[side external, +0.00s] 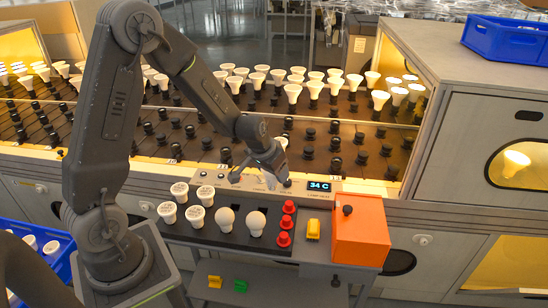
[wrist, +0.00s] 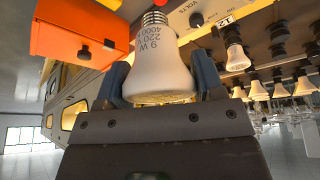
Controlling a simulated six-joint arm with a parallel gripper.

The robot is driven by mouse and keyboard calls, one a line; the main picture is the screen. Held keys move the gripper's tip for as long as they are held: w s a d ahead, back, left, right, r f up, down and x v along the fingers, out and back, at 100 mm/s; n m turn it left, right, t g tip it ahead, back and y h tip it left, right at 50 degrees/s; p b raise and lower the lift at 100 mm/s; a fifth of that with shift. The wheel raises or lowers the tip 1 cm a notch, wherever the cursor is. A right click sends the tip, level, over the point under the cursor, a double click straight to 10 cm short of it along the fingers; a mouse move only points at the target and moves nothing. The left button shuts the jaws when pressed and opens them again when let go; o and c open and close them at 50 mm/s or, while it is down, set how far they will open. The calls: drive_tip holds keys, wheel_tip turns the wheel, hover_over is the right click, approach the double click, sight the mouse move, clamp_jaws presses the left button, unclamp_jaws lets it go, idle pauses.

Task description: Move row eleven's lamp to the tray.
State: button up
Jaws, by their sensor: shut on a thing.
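My gripper (side external: 262,174) hangs over the back edge of the bench, near the front of the socket rows. In the wrist view my gripper (wrist: 160,82) is shut on a white lamp (wrist: 160,62), one finger on each side. The lamp's screw base points away from the gripper, and its print reads 9 W, 220 V, 4000. In the side view I cannot make out the held lamp clearly. A dark tray (side external: 270,246) on the bench holds several printed white lamps (side external: 180,190) at left and two round bulbs (side external: 256,222).
Red caps (side external: 285,222), a yellow block (side external: 313,229) and an orange box (side external: 359,232) stand right of the bulbs. A display (side external: 319,187) reads 34 C. Sockets (side external: 308,150) fill the rack behind, with lamps in the back rows. A blue crate (side external: 62,262) with lamps is lower left.

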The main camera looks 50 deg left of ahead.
drive_tip(key=s+a+f+n+g+y, duration=0.1)
drive_tip(key=s+a+f+n, duration=0.5)
drive_tip(key=a+f, duration=0.6)
drive_tip(key=shift+s+a+f+y, duration=0.2)
drive_tip(key=shift+a+f+y, duration=0.15)
drive_tip(key=shift+a+y, duration=0.3)
drive_tip(key=shift+d+f, duration=0.1)
drive_tip(key=shift+f, duration=0.1)
drive_tip(key=shift+f, duration=0.7)
drive_tip(key=shift+f, duration=0.4)
drive_tip(key=shift+f, duration=0.2)
drive_tip(key=o, duration=1)
drive_tip(key=v, duration=1.4)
drive_tip(key=shift+w, duration=0.2)
